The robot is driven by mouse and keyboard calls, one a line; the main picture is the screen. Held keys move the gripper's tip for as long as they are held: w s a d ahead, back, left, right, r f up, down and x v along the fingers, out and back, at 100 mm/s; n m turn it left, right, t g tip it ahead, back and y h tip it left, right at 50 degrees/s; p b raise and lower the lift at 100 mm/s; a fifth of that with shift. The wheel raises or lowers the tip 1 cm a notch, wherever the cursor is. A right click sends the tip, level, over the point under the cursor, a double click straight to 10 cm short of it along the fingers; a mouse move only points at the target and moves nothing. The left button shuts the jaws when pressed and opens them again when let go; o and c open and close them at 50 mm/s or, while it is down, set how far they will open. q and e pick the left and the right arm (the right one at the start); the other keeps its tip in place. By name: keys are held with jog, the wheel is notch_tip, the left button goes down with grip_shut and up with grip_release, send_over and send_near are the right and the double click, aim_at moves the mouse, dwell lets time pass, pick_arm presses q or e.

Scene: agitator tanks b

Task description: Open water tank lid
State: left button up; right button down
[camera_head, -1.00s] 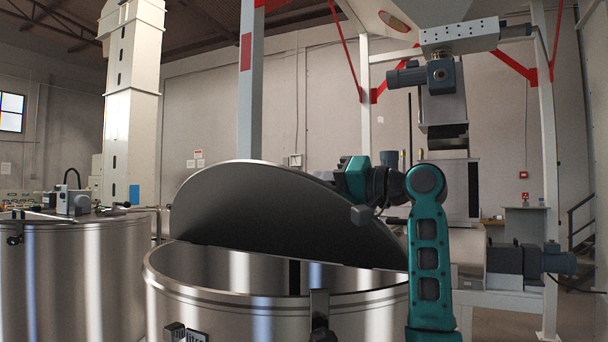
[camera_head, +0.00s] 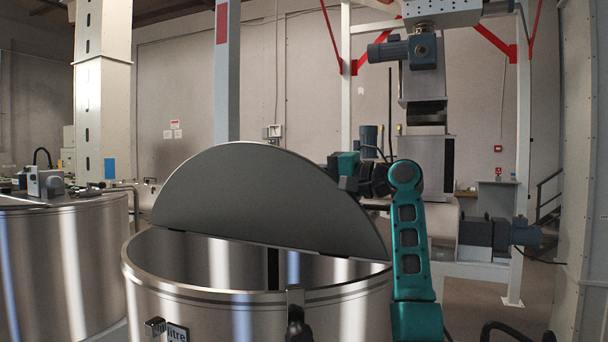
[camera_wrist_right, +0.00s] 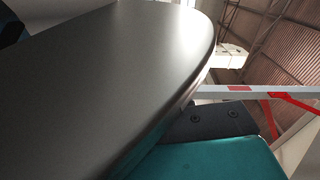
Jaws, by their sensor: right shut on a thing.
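The water tank (camera_head: 200,300) is a shiny steel cylinder at the lower middle of the head view. Its lid (camera_head: 255,195) is a grey half-disc tilted steeply up from the rim, so part of the mouth is open. My right gripper (camera_head: 345,180) is at the lid's raised right edge, shut on it; its fingertips are mostly hidden. In the right wrist view the lid (camera_wrist_right: 110,80) fills the left and middle, with its rounded edge against dark and teal gripper parts. My left gripper is not in view.
Another steel tank (camera_head: 60,265) stands at the left, with a motor unit (camera_head: 45,182) on top. A dark latch or handle (camera_head: 297,325) is on the front of the near tank. Motors and machinery (camera_head: 490,235) stand behind my right arm. Floor shows at the lower right.

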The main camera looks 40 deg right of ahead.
jog(key=shift+f, duration=0.35)
jog(key=c, duration=1.1)
grip_release()
jog(key=shift+d, duration=0.25)
jog(key=shift+a+r, duration=0.1)
jog(key=shift+s, duration=0.3)
jog(key=b+v, duration=0.2)
jog(key=v, duration=1)
jog(key=shift+b, duration=0.4)
jog(key=shift+s, duration=0.15)
